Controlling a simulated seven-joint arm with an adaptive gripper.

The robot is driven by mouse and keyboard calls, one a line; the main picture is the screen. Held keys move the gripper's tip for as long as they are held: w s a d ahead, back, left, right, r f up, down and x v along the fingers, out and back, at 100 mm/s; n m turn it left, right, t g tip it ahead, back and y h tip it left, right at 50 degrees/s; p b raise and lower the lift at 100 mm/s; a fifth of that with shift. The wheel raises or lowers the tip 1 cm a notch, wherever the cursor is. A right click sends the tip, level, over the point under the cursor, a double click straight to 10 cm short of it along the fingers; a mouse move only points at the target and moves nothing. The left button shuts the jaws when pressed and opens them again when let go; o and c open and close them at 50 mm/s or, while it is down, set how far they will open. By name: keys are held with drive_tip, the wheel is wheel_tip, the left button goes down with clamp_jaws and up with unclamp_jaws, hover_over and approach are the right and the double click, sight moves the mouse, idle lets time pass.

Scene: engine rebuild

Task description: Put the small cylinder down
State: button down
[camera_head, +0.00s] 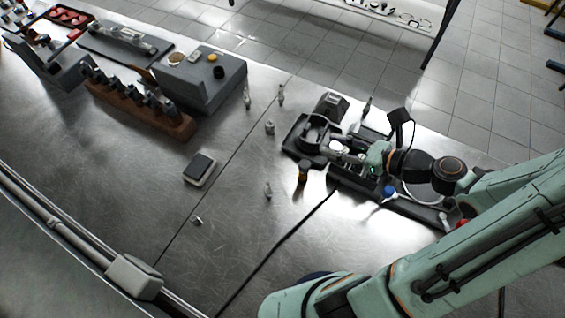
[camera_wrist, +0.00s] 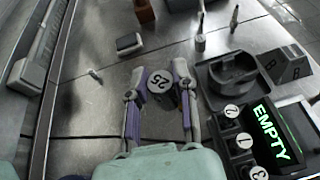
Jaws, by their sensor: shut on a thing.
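A dark ring-shaped holder (camera_wrist: 230,72) and a display reading EMPTY (camera_wrist: 270,132) stand to the right, with several numbered white discs (camera_wrist: 231,110).

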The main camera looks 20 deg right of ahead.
drive_tip(key=s+a+n+g+y, duration=0.1)
drive_tip(key=a+n+g+y, duration=0.3)
drive_tip(key=a, duration=1.1)
drive_tip(key=s+a+n+g+y, duration=0.15)
drive_tip(key=a+n+g, duration=0.45)
drive_tip(key=a, duration=0.9)
drive_tip(key=shift+h, duration=0.25)
drive_tip(key=w+a+f, duration=0.2)
drive_tip(key=w+f, duration=0.1)
drive_tip(key=f, duration=0.1)
drive_tip(key=w+a+f, duration=0.3)
drive_tip(key=w+f, duration=0.1)
drive_tip(key=f, duration=0.1)
drive_tip(key=w+a+f, duration=0.3)
drive_tip(key=f, duration=0.2)
drive_tip(key=shift+w+a+f, duration=0.2)
drive_tip(key=shift+f, duration=0.05)
drive_tip(key=shift+w+f, duration=0.1)
drive_tip(key=shift+f, duration=1.55)
drive_tip(key=shift+f, duration=0.1)
